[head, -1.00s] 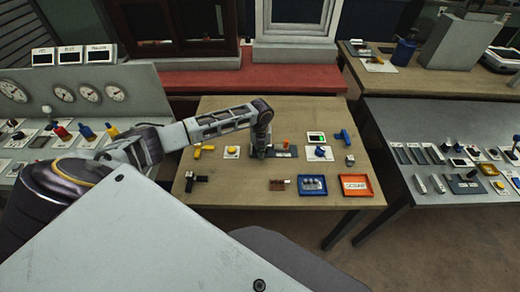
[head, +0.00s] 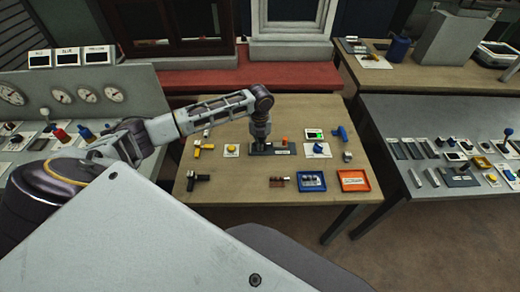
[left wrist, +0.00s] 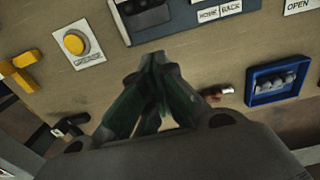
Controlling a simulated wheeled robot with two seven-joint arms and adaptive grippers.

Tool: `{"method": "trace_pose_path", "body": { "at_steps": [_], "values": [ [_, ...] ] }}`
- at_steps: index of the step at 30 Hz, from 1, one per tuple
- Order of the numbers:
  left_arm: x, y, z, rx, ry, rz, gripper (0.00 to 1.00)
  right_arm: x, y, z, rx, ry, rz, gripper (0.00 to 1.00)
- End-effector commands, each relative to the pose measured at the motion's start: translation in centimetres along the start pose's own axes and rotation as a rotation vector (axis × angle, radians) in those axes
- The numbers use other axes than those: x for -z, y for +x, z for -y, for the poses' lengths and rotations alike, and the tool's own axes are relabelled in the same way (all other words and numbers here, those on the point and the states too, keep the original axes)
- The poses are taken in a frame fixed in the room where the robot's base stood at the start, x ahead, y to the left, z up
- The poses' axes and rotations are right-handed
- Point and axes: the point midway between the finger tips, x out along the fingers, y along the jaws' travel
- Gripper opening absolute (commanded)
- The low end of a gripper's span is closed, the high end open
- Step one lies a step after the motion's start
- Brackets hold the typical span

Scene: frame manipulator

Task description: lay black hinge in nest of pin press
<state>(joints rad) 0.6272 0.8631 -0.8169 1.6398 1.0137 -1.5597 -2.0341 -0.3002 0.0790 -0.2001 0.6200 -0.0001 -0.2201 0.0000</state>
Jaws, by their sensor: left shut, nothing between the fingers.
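The pin press (head: 285,149) is a low dark grey base with an orange part, in the middle of the wooden table. In the left wrist view its grey-blue plate (left wrist: 188,27) shows at the top, cut by the frame edge. A dark piece (left wrist: 148,14) lies on that plate, seemingly the black hinge in the nest; how fully it is seated I cannot tell. My left gripper (head: 260,138) is above the left part of the press. In the wrist view its fingertips (left wrist: 155,62) meet, with nothing between them. My right gripper is not in view.
A yellow button (head: 231,149) on a white card stands left of the press. In front lie a black-handled tool (head: 197,178), a brown piece with a silver end (head: 277,182), a blue tray (head: 312,191) and an orange tray (head: 357,190). Bare wood lies between them.

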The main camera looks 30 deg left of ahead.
Motion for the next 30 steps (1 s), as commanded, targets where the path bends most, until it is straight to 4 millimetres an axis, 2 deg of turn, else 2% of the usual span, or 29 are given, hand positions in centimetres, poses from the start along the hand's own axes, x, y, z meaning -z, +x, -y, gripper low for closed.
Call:
{"method": "trace_pose_path", "body": {
  "at_steps": [3, 9, 30],
  "values": [
    [0.0, -1.2, 0.0, 0.001, 0.001, 0.000, 0.00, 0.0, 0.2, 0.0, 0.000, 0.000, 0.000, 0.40],
    [0.0, -2.1, -0.1, -0.002, 0.000, -0.001, 0.00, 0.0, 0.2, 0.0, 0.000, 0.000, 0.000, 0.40],
    [0.0, -2.2, 0.0, -0.001, 0.000, -0.001, 0.00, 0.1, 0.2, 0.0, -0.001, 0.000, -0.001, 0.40]
  ]
}}
